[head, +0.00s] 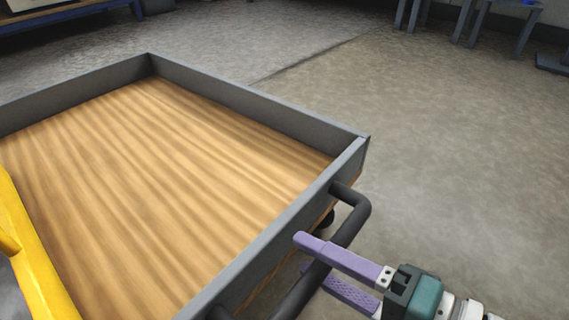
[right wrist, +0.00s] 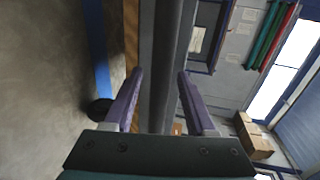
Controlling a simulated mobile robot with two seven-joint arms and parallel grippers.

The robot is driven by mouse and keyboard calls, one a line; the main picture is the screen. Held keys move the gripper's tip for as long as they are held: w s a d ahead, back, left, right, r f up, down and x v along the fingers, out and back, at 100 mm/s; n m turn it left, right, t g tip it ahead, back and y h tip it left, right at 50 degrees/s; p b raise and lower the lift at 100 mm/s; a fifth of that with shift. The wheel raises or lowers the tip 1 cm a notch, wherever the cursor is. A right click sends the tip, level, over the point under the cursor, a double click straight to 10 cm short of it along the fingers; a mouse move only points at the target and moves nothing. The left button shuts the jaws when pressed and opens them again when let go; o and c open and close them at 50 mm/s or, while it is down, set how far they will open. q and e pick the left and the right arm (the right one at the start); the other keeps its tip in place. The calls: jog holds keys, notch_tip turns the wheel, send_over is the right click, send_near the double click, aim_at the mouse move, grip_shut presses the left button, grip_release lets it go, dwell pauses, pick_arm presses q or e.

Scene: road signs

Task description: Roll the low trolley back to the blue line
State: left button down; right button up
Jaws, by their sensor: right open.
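The low trolley (head: 262,113) has a wood-grain deck inside a raised grey rim and fills the left half of the head view. Its dark handle bar (head: 357,213) sticks out on the near right side. My right gripper (head: 301,252) is open, with one purple finger on each side of the bar. In the right wrist view the bar (right wrist: 165,60) runs between the two fingers; contact cannot be told. The blue line (right wrist: 97,50) shows on the floor at the left of the right wrist view. My left gripper is out of view.
A yellow piece (head: 35,262) crosses the left edge of the head view; I cannot tell what it belongs to. Grey-legged furniture (head: 470,20) stands at the back right. The concrete floor (head: 460,140) right of the trolley is clear. Cardboard boxes (right wrist: 255,140) show in the wrist view.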

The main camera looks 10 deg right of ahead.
grip_shut()
dwell(0.4)
jog(key=shift+r, duration=0.1)
dwell(0.9)
